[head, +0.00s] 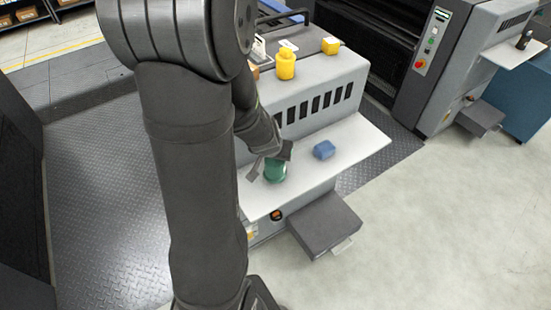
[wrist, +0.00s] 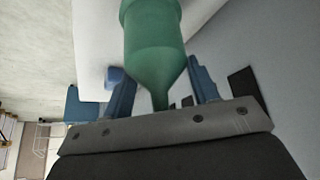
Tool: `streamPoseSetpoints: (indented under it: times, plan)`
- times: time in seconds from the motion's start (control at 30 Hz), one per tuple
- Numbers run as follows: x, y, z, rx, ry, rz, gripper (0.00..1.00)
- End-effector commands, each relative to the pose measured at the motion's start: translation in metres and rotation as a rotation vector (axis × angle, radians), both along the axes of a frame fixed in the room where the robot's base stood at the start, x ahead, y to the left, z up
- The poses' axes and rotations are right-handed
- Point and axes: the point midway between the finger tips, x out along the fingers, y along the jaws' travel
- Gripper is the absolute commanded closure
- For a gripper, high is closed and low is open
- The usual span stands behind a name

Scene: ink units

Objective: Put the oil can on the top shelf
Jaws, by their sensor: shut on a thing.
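The oil can is green with a body that narrows to a cone; in the head view the can (head: 275,171) is at the white lower shelf (head: 345,143), partly covered by my gripper. In the wrist view the can (wrist: 154,35) has its narrow end towards my gripper. My gripper (head: 270,161) is shut on it, with a blue finger on each side in the wrist view (wrist: 162,88). I cannot tell whether the can touches the shelf. The grey top of the ink unit (head: 318,66) is above and behind the lower shelf.
A blue block (head: 324,150) lies on the lower shelf, right of the can. A yellow bottle (head: 286,64) and a yellow block (head: 330,45) stand on the unit's top. A dark step (head: 325,221) is below. My arm hides the unit's left part.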

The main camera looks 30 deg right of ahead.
Motion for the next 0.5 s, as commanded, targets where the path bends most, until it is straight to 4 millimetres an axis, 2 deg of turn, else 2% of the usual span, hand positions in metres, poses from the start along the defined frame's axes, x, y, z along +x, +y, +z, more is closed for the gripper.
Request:
streamPoseSetpoints:
  times: [0.2,0.5]
  plan:
    - [0.0,-0.001,-0.014,-0.002,0.002,0.002,0.98]
    - [0.0,0.0,-0.023,0.001,0.0,0.0,0.98]
